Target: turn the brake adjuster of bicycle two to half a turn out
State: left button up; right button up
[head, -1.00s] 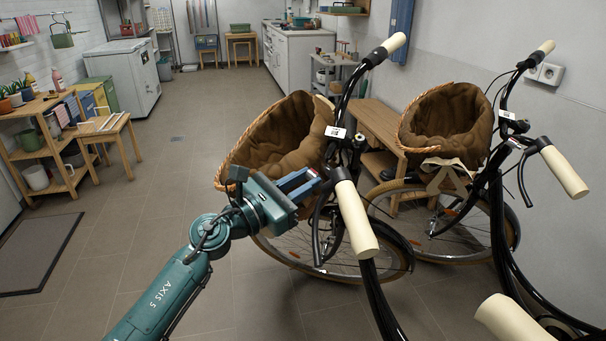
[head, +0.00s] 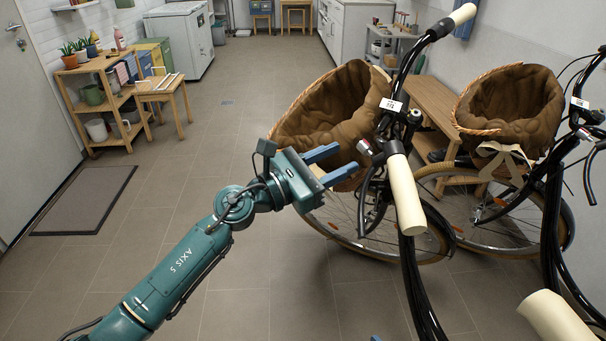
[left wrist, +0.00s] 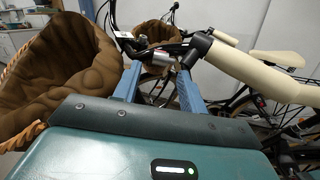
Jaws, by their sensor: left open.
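The nearer bicycle (head: 410,290) has a cream grip (head: 405,195), a brown-lined basket (head: 335,110) and a white tag (head: 391,104) too small to read surely. A small silver fitting with a red spot, seemingly the brake adjuster (head: 365,147), sits at its brake lever mount; it also shows in the left wrist view (left wrist: 164,58). My left gripper (head: 347,160) is open and empty. Its fingers point at this fitting, which appears between and beyond the fingertips (left wrist: 158,70); contact is not clear. A blue tip at the bottom edge may be my right gripper (head: 375,338).
A second bicycle (head: 555,220) with a lined basket (head: 515,105) stands at the right. A wooden bench (head: 430,95) is behind. The floor at left is clear up to a mat (head: 85,200) and shelf (head: 100,100).

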pick_arm(q)
jog(key=b+v, duration=0.1)
jog(key=v, duration=0.7)
jog(key=shift+s+a, duration=0.25)
jog(key=shift+a, duration=0.1)
jog(key=shift+f, duration=0.15)
